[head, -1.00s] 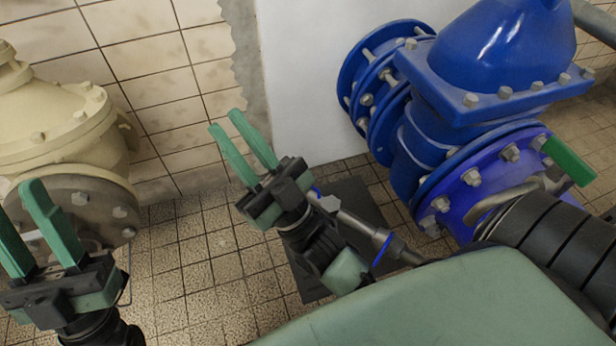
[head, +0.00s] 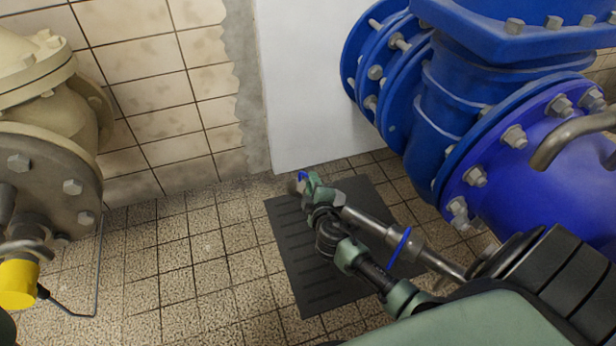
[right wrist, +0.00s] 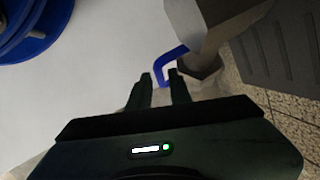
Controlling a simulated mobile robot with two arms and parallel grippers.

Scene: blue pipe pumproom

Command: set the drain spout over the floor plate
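My left gripper is out of view.
The large blue pump and flange (head: 540,150) with protruding bolts fill the right. A cream valve (head: 45,75) with a grey flange and a yellow cap (head: 18,284) stand at left. A white panel (head: 310,85) is behind. Floor tiles left of the plate are clear.

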